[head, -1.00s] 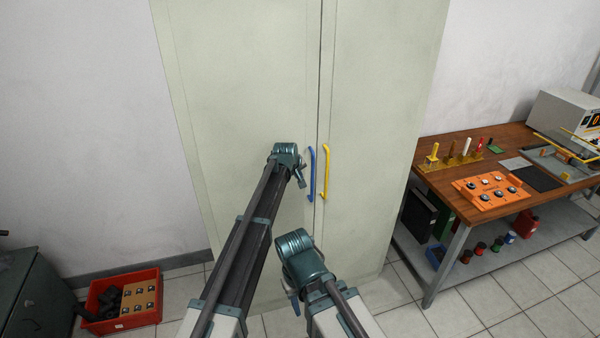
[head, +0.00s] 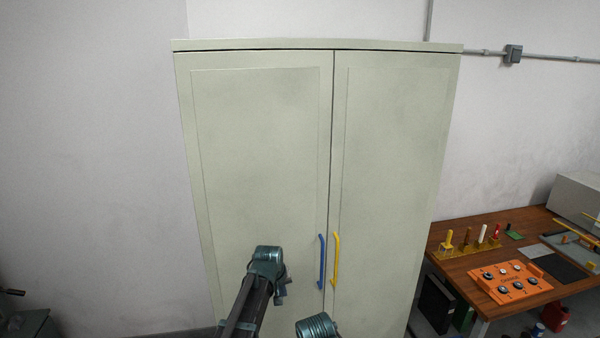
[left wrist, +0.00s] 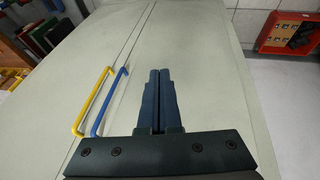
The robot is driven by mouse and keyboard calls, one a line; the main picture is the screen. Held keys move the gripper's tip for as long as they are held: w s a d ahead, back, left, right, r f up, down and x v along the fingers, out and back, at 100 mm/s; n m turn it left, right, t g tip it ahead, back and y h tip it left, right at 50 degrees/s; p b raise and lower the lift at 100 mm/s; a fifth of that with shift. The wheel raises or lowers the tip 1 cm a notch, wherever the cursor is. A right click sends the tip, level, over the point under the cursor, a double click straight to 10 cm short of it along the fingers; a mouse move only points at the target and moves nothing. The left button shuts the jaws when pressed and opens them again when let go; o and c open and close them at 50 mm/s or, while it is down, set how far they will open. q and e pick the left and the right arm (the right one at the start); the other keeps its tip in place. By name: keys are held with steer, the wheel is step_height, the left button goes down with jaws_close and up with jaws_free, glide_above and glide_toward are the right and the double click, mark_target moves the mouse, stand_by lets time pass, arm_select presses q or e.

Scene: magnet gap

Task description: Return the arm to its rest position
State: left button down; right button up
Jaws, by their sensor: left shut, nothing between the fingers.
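My left arm reaches up in front of a tall pale grey-green cabinet (head: 262,140). My left gripper (head: 281,290) is small and partly hidden behind its wrist in the head view. In the left wrist view my left gripper (left wrist: 158,75) has its two dark fingers together with nothing between them. The cabinet has a blue handle (head: 322,262) and a yellow handle (head: 336,260), both to the right of my left gripper and apart from it. Both doors look closed. Only the teal top of a part of my other arm shows at the bottom edge; its gripper is out of view.
A wooden workbench (head: 470,262) stands at the right with an orange panel (head: 510,281) and a tool rack (head: 466,250).

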arm_select(q)
steer(key=s+a+f+m+g, duration=0.1)
steer(key=s+a, duration=0.3)
steer(key=s, duration=0.5)
steer(key=s+a+m+g+y, duration=0.15)
steer(key=s+a, duration=0.25)
steer(key=s, duration=0.5)
steer(key=s+a+f+g, duration=0.1)
steer(key=s+a, duration=0.4)
steer(key=s, duration=0.4)
steer(key=s+d+f+m+b, duration=0.2)
steer(key=d, duration=0.3)
steer(key=s+d+f+m+g+y+b, duration=0.1)
steer(key=s+d+f+m+b, duration=0.1)
steer(key=d, duration=0.4)
steer(key=shift+s+d+f+b, duration=0.2)
steer(key=shift+d+f+b, duration=0.1)
steer(key=shift+f+b, duration=0.3)
steer(key=shift+r, duration=0.1)
